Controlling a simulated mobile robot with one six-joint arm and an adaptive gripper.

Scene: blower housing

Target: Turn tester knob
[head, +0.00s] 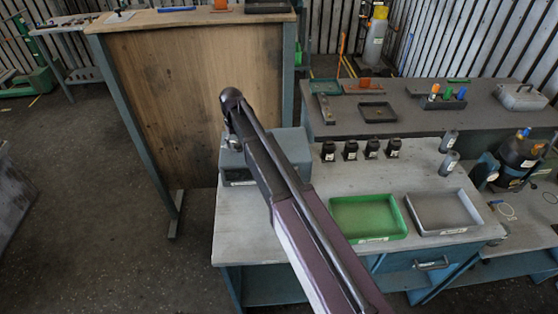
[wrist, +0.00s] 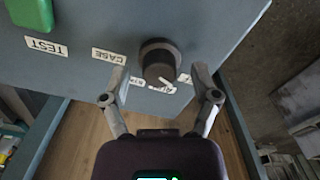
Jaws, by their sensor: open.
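The tester (head: 292,150) is a blue-grey box on the left end of the light workbench, partly hidden behind my arm in the head view. In the wrist view its face (wrist: 205,28) fills the upper part. The dark round tester knob (wrist: 159,60) sticks out of that face, with a white mark near its lower edge. My gripper (wrist: 160,97) is open, with one finger on each side of the knob and visible gaps on both sides. I cannot tell how deep the knob sits between the fingers. The gripper cannot be made out in the head view.
Labels reading TEST and CASE and a green part (wrist: 30,14) are on the tester's face. A green tray (head: 368,218), a grey tray (head: 445,211) and several black parts (head: 350,151) stand on the bench. A wooden panel (head: 190,100) rises behind the tester.

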